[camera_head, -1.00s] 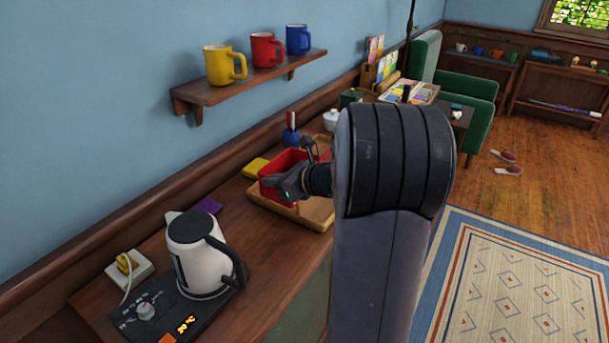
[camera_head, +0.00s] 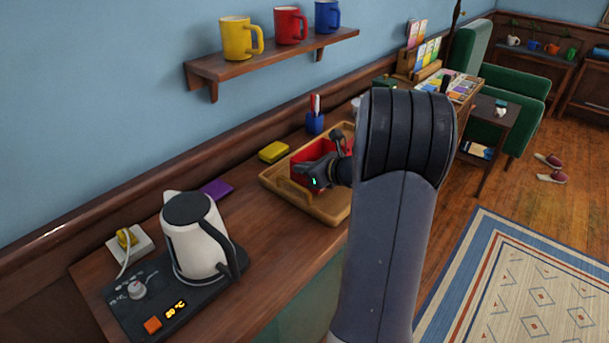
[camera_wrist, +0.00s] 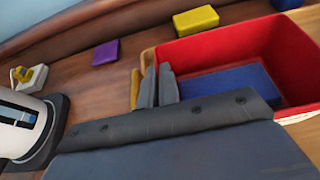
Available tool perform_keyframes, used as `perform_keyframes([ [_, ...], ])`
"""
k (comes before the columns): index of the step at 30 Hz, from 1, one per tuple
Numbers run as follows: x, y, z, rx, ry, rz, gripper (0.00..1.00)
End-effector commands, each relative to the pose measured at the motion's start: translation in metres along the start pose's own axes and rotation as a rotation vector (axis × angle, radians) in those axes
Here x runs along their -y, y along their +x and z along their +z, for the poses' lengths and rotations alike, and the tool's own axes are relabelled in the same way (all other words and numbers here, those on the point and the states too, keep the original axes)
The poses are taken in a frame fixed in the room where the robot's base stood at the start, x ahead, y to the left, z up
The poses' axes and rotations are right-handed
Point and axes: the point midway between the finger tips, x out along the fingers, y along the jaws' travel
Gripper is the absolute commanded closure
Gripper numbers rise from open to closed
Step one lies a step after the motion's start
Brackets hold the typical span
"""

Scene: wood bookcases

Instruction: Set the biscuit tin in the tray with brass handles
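The biscuit tin appears to be the red open-topped box (camera_head: 310,151); in the wrist view the red box (camera_wrist: 215,50) fills the upper right, with a flat blue thing (camera_wrist: 230,85) inside. In the head view it sits within the wooden tray (camera_head: 275,184), behind the tray's near wall. Whether its base touches the tray floor is hidden. My gripper (camera_head: 308,176) is at the tin's near side. In the wrist view my gripper's two fingers (camera_wrist: 158,82) are close together at the tin's left wall, apparently with the wall between them. Part of the tray is hidden by my arm.
A kettle (camera_head: 195,240) on a dark base stands at the near left. A purple block (camera_head: 217,190), a yellow block (camera_head: 274,152) and a blue pen cup (camera_head: 315,122) lie along the wall. A shelf with mugs (camera_head: 270,60) hangs above. Bare wood lies between kettle and tray.

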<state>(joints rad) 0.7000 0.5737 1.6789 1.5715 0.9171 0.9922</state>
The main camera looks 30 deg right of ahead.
Motion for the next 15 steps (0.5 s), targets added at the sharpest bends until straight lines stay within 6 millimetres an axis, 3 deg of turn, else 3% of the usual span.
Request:
perform_keyframes([
  [4, 0.0, 0.007, -0.017, 0.0, 0.001, 0.001, 1.0],
  [15, 0.0, 0.009, -0.02, 0.002, -0.002, 0.0, 1.0],
])
